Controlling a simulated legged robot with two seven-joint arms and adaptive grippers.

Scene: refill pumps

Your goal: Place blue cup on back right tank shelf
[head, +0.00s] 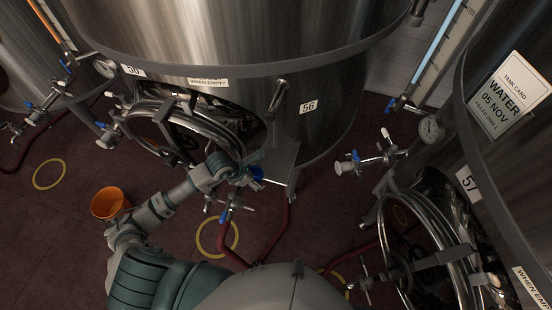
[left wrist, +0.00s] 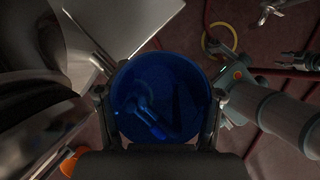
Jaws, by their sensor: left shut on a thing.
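The blue cup (left wrist: 160,110) is in the left wrist view, seen from above with its open rim facing the camera. My left gripper (left wrist: 160,92) is shut on it, one finger on each side. In the head view only a small blue part of the cup (head: 257,172) shows, partly covered by my left gripper (head: 250,177). A flat grey shelf (head: 281,167) projects from tank 56 (head: 240,95) just beside the cup. The shelf also shows in the left wrist view (left wrist: 115,28), at the upper left of the cup. Contact between cup and shelf cannot be told.
An orange bucket (head: 110,204) stands on the dark red floor at left. Valves with blue handles (head: 226,214) and red hoses (head: 272,238) lie below the shelf. Tank 57 (head: 500,150) with a valve (head: 362,162) stands at right. A round hatch (head: 185,135) is left of the gripper.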

